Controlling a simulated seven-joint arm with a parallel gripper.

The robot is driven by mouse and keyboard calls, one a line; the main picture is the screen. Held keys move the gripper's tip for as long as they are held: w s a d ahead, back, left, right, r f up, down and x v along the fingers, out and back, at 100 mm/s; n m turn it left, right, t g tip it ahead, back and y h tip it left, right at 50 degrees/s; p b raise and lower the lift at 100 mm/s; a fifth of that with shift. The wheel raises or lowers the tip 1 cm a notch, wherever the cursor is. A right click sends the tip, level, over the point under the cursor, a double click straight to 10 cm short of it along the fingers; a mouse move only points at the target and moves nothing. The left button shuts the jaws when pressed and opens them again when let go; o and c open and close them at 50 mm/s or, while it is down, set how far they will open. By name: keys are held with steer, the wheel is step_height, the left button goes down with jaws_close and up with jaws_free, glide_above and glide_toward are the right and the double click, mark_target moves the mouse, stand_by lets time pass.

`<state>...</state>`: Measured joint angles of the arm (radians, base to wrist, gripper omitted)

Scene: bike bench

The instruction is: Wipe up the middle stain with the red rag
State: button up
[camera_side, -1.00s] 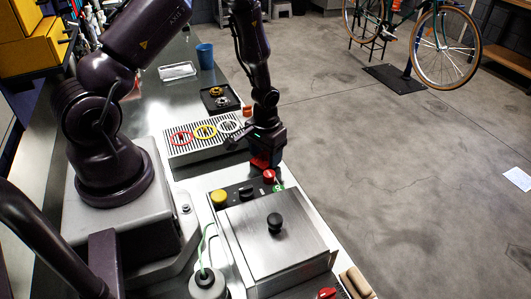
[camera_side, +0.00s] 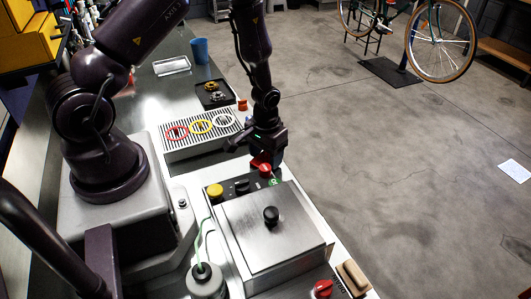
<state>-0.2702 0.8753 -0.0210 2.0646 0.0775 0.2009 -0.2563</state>
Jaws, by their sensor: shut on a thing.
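My gripper (camera_side: 264,153) points down over the bench's right edge, just behind the control panel with the knobs. It is shut on the red rag (camera_side: 256,161), a small red patch showing under the fingers. The rag's lower part is hard to make out against the red knob (camera_side: 265,170) in front of it. I cannot tell whether the rag touches the bench. No stain can be made out; the arm and the metal box may hide that part of the bench.
A steel-lidded box (camera_side: 270,228) with a black knob stands in front of the gripper, with a yellow button (camera_side: 215,191) on its panel. A slatted rack (camera_side: 203,151) with coloured rings is to the left. A blue cup (camera_side: 200,50) and black tray (camera_side: 214,95) stand behind.

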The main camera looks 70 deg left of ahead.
steer(key=shift+a, duration=0.15)
steer(key=shift+a, duration=1.3)
steer(key=shift+d, duration=1.45)
steer(key=shift+r, duration=2.5)
